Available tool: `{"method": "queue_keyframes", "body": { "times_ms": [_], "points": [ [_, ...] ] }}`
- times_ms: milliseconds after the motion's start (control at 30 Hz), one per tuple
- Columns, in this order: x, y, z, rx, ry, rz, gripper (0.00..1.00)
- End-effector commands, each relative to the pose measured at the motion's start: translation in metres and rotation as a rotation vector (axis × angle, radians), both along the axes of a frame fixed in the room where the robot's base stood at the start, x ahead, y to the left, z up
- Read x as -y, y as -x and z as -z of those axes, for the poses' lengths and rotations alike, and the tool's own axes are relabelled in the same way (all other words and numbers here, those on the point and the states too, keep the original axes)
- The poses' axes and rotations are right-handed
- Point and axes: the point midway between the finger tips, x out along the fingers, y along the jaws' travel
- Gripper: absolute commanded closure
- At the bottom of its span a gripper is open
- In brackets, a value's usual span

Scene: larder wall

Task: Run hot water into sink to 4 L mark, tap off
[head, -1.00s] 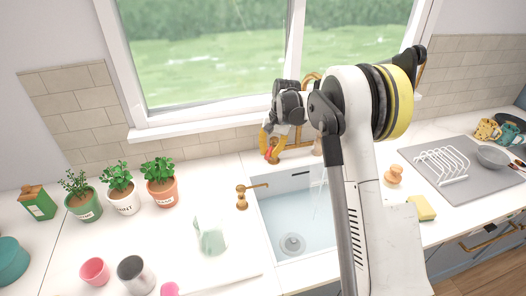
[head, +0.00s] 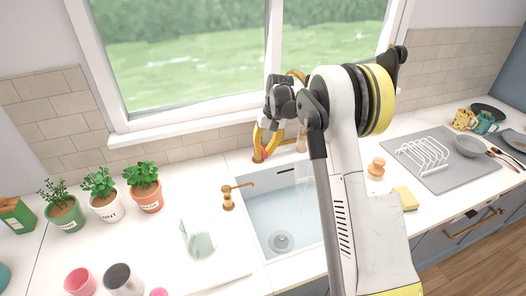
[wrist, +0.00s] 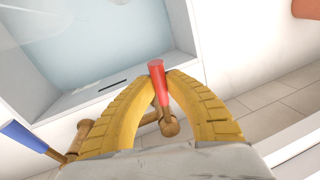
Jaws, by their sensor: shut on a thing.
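The white sink (head: 249,215) is below the window, with pale blue water or basin floor and a round metal drain (head: 281,241). The 4 L mark and exact water level cannot be made out. My gripper (head: 262,148) is at the brass tap behind the sink. In the wrist view its yellow fingers (wrist: 163,76) are shut around the red hot-tap lever (wrist: 157,82), which sits on a brass stem (wrist: 168,126). The blue cold-tap lever (wrist: 24,138) is at the left, apart from the fingers. My arm hides the spout area in the head view.
A brass dispenser (head: 228,198) stands at the sink's left edge, with a clear jug (head: 197,240) beside it. Potted herbs (head: 103,195) stand left. A yellow sponge (head: 405,198), wooden brush (head: 376,168) and dish rack (head: 422,156) are on the right.

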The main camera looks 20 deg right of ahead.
Motion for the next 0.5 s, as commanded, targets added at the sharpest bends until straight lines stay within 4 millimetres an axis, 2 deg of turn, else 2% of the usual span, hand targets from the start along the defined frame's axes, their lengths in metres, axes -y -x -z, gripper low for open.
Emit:
{"method": "queue_keyframes", "body": {
  "times_ms": [200,233,267,300,500],
  "points": [
    [-0.0001,0.0002,0.0007,-0.001,0.0,0.001,1.0],
    [-0.0001,0.0002,0.0007,0.0,0.0,0.001,0.76],
    [-0.0001,0.0001,0.0007,0.0,0.0,0.001,0.67],
    [0.0,0.0001,0.0006,0.0,0.0,0.001,0.62],
    [0.0,0.0,0.0003,0.0,0.0,0.002,0.62]
  ]
}}
